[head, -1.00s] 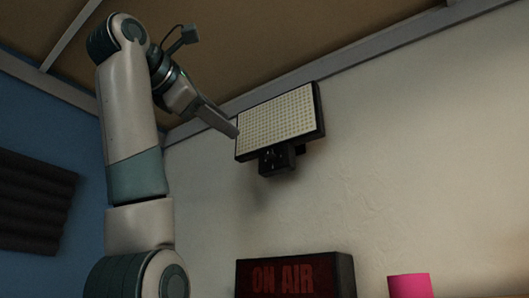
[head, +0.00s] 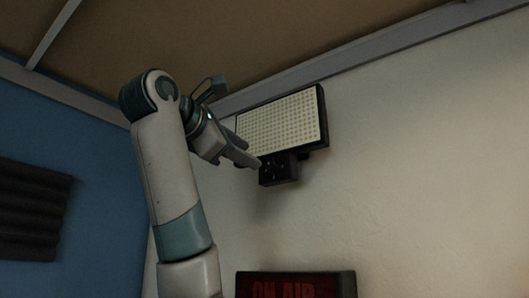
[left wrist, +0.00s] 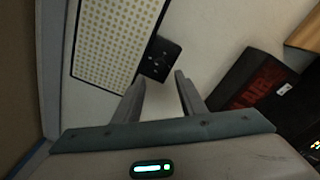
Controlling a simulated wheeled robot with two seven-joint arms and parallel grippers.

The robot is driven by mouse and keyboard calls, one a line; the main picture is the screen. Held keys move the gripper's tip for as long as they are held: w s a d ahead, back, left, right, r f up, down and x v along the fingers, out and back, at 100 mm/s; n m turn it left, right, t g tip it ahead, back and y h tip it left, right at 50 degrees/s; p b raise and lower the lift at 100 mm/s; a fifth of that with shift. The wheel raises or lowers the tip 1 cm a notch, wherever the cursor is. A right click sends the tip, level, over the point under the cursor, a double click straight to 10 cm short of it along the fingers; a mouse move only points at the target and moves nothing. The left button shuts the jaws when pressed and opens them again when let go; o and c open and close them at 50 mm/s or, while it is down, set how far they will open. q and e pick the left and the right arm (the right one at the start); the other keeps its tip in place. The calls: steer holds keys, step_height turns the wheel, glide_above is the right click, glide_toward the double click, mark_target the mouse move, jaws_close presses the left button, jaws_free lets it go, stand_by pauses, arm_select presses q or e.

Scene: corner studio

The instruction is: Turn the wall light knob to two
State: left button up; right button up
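The wall light is a white dotted panel (head: 283,122) with a black frame, high on the pale wall. A small black control box (head: 279,168) hangs under it. Small pale marks show on the box, but I cannot make out the knob or its setting. My left gripper (head: 256,162) is at the box's left edge in the head view; contact cannot be told. In the left wrist view, its two fingers (left wrist: 160,84) are apart with nothing between them. The control box (left wrist: 160,60) shows just beyond the fingertips, beside the panel (left wrist: 117,38). My right gripper is not in view.
A dark ON AIR sign (head: 296,285) stands below the light; it also shows at the right of the left wrist view (left wrist: 258,82). Dark ridged foam (head: 33,210) is on the blue wall. The wall right of the light is bare.

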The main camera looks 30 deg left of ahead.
mark_target(269, 166)
arm_select(q)
steer(key=w+p, duration=0.3)
steer(key=w, duration=0.4)
steer(key=shift+w+d+p, duration=0.2)
steer(key=shift+p, duration=0.1)
steer(key=shift+w+d+p, duration=0.1)
steer(key=shift+w+p, duration=0.2)
steer(key=shift+w, duration=0.35)
jaws_close()
